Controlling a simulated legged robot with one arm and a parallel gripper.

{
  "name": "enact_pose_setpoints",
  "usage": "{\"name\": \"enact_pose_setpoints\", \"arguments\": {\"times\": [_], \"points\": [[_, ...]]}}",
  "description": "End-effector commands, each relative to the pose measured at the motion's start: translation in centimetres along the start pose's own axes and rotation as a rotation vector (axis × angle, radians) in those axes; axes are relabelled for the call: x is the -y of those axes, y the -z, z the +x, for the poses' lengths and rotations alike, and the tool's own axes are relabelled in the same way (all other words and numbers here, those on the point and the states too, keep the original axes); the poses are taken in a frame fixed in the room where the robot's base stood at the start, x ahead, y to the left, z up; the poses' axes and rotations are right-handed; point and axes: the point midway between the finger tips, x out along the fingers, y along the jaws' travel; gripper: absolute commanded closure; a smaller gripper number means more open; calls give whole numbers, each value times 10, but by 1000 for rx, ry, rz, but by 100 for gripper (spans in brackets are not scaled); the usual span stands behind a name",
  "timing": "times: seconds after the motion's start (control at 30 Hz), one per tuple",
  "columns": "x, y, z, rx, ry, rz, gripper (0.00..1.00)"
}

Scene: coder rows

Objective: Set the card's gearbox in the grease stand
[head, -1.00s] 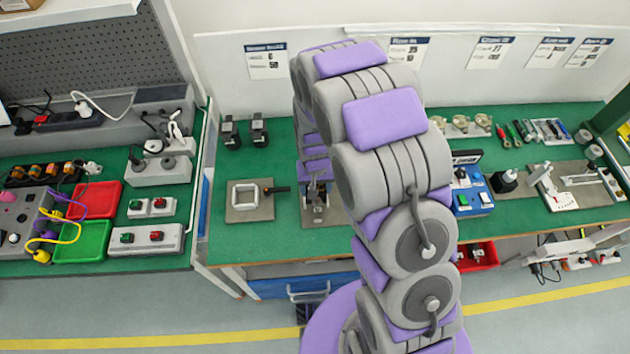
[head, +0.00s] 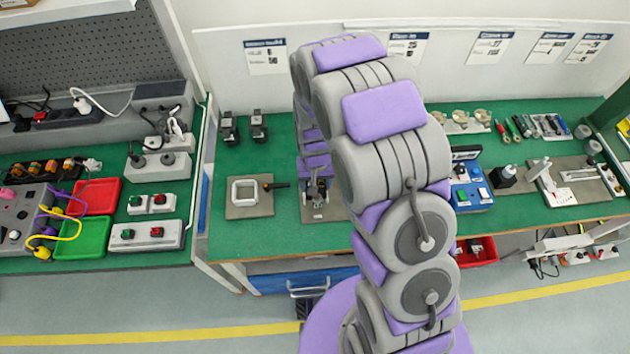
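Two small dark upright units stand side by side at the back left of the green bench, the left one (head: 229,130) and the right one (head: 258,128); they may be gearboxes. A grey plate with a pale square frame (head: 246,191) and a dark handle lies in front of them. To its right, another grey plate (head: 322,212) carries or sits under dark and metal parts. My gripper (head: 317,188) seems to be over this plate, mostly hidden by my arm, and its fingers cannot be told from the parts there. Cards (head: 266,57) hang on the back wall, too small to read.
A left bench holds a red tray (head: 98,196), a green tray (head: 82,237) and switch boxes (head: 146,236). Right of my arm are blue boxes (head: 472,196), a plate with a white fixture (head: 560,195) and several tools (head: 530,127). A red bin (head: 478,250) sits below the bench edge.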

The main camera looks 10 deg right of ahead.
Motion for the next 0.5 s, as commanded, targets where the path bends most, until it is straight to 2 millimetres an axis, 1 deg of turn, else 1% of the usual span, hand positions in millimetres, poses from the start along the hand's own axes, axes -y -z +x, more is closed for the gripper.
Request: {"name": "enact_pose_setpoints", "arguments": {"times": [0.23,0.5], "points": [[0,0,2,0,0,0,70],[0,0,13,1,0,0,70]]}}
